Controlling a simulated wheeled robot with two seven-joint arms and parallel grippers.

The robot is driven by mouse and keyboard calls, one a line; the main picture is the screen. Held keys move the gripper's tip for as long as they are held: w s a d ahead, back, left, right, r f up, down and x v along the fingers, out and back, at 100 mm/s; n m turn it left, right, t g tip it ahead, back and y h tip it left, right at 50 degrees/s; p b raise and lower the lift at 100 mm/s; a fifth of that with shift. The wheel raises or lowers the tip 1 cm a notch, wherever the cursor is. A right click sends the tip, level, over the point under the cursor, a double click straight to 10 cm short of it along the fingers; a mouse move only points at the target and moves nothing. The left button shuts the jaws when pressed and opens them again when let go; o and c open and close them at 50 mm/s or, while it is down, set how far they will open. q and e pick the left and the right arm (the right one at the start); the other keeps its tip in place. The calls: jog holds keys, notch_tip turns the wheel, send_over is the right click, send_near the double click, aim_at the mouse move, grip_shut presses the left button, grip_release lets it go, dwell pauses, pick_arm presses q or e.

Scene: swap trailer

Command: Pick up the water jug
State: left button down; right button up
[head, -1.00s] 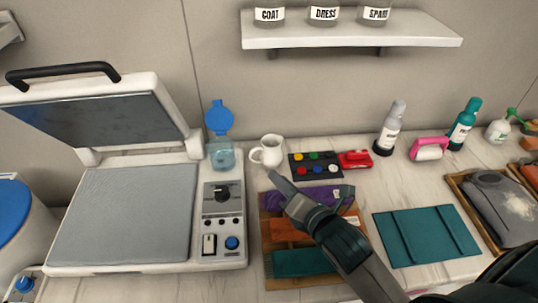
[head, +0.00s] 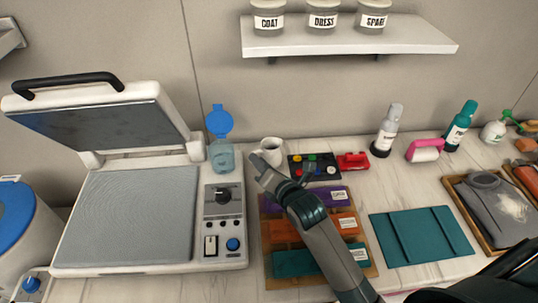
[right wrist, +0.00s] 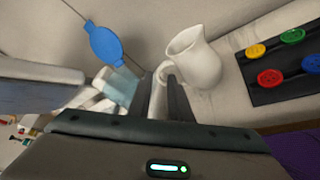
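The water jug, a small white pitcher (head: 273,149), stands upright on the counter, partly hidden by my right gripper in the head view. In the right wrist view the jug (right wrist: 196,60) shows its spout, with its handle on the left. My right gripper (head: 259,166) reaches the handle side of the jug. In the right wrist view its two fingers (right wrist: 166,102) are a little apart, with white between them that looks like the handle. No firm hold on the handle shows. My left gripper is not in view.
A translucent blue tank (head: 222,157) with its blue lid up stands close left of the jug, beside the open heat press (head: 135,215). A dark button board (head: 298,172) and a red item (head: 353,161) are close right. Colored strips on a wooden board (head: 352,222) lie below my arm.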

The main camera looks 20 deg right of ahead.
jog(key=shift+w, duration=0.15)
jog(key=shift+w+p, duration=0.4)
jog(key=shift+w, duration=0.15)
jog(key=p+x, duration=0.1)
jog(key=x, duration=0.1)
jog(key=shift+w+a+f, duration=0.1)
jog(key=shift+w+a, duration=0.05)
jog(key=shift+w, duration=0.2)
jog(key=shift+w+f, duration=0.25)
jog(key=shift+w, duration=0.35)
grip_shut()
